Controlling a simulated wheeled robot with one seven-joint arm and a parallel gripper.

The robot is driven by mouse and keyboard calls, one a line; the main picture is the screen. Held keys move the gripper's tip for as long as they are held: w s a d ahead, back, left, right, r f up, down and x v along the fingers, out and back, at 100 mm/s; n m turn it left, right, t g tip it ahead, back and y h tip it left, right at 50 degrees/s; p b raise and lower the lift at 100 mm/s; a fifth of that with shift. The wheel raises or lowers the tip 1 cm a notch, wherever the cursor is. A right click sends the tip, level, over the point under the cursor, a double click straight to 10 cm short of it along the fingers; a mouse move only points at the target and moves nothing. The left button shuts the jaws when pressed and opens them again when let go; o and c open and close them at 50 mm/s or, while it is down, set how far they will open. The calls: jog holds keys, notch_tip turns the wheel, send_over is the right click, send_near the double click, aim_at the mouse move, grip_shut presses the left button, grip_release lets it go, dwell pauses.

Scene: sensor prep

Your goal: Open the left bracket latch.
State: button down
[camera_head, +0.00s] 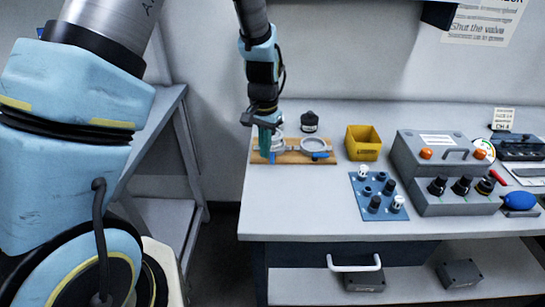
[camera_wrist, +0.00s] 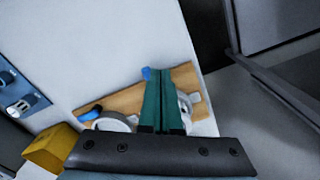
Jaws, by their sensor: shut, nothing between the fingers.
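A wooden board (camera_head: 295,157) at the table's left end bears two pale ring brackets with blue latch handles. The left bracket (camera_head: 278,143) is partly hidden behind my gripper; the wrist view shows part of it (camera_wrist: 186,104) right of the fingers. Its blue latch handle (camera_head: 272,157) appears beside the fingertips in the wrist view (camera_wrist: 146,73); whether they touch I cannot tell. The right bracket (camera_head: 315,145) has its blue handle (camera_head: 319,155) at its front. My gripper (camera_head: 265,152) points down over the board's left end, its teal fingers (camera_wrist: 166,75) shut and empty.
A dark round object (camera_head: 309,122) stands behind the board. A yellow bin (camera_head: 363,143) stands right of it, with a blue plate of knobs (camera_head: 378,196) and a grey control box (camera_head: 446,170) further right. The tabletop in front of the board is clear.

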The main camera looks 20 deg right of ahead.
jog(key=shift+f, duration=0.55)
